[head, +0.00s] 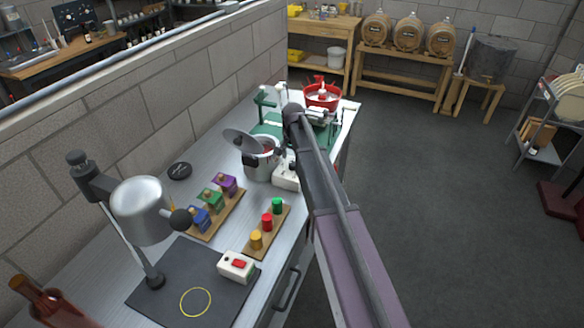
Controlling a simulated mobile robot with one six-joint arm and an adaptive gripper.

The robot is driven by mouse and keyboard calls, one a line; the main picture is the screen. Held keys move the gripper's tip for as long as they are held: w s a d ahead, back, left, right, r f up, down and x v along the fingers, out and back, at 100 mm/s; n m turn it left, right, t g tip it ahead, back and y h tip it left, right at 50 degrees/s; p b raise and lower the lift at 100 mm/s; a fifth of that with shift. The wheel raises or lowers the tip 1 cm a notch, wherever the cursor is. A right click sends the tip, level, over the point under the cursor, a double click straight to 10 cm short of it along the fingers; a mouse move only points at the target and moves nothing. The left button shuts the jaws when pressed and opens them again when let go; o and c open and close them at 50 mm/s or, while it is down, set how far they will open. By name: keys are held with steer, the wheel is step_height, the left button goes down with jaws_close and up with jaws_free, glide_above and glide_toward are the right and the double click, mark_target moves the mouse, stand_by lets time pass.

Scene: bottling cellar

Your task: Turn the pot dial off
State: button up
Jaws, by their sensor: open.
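The pot (262,166) is a silver vessel on the steel bench, with its round grey lid (240,141) tilted up on the left side. A white box (285,178) stands right beside the pot and is partly covered by my arm. I cannot make out the dial or its setting. My arm reaches from the lower right up to a dark joint just above and right of the pot. My gripper is hidden behind the arm, so I cannot see its fingers or whether it touches anything.
A silver lamp (141,211) stands over a dark mat (160,297) with a white red-switch box (237,266). Wooden strips hold coloured blocks (213,202) and knobs (267,221). A green press frame (266,130) and red basin (322,97) stand behind the pot.

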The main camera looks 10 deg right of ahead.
steer(key=shift+f+b, duration=0.8)
steer(key=shift+f, duration=0.3)
steer(key=c, duration=1.2)
steer(key=shift+o, duration=0.2)
steer(key=shift+a, duration=0.25)
steer(key=shift+d, duration=0.2)
